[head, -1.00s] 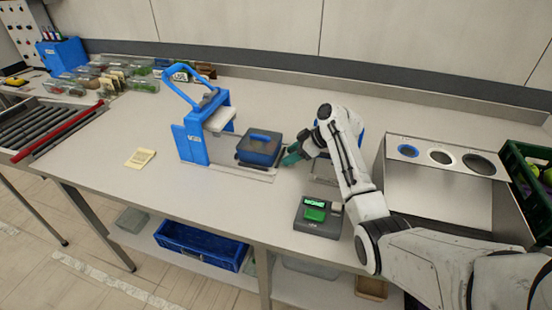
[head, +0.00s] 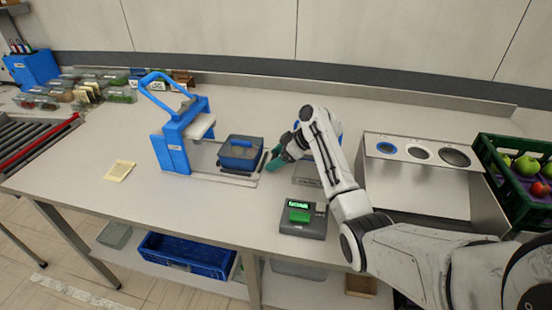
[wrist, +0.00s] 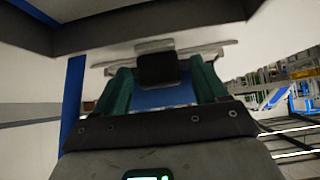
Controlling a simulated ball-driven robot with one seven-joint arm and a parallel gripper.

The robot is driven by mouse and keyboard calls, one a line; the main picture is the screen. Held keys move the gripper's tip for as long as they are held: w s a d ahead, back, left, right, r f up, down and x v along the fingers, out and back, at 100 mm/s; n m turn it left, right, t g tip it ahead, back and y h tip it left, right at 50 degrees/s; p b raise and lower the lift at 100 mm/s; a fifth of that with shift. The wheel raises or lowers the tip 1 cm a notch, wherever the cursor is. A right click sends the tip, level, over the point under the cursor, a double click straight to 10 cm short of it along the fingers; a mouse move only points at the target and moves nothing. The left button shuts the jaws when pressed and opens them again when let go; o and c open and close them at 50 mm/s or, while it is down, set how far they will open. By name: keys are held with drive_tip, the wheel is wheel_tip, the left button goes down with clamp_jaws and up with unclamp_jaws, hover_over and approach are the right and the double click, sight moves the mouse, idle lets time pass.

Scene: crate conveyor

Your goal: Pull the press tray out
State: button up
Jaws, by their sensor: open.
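The blue press (head: 172,148) with its raised loop handle stands left of centre on the bench in the head view. Its pale, flat press tray (head: 226,178) reaches out to the right. A dark container with a blue lid (head: 240,153) sits on the tray, clear of the press head. My gripper (head: 272,160) is at the tray's right end, its green fingers low and pointing left. In the wrist view, my gripper (wrist: 163,90) is open, with a dark block (wrist: 158,68) on a pale bar between or just beyond its fingers. I cannot tell whether they touch.
A small device with a green lit screen (head: 303,217) is near the front edge. A metal stand with round openings (head: 420,175) and a green crate of apples (head: 500,175) are right. A yellow note (head: 119,171) lies left. Packed boxes (head: 115,88) are back left.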

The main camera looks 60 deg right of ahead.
drive_tip(key=b+v, duration=0.1)
drive_tip(key=v, duration=0.9)
drive_tip(key=shift+s, duration=0.25)
drive_tip(key=shift+d+r, duration=0.1)
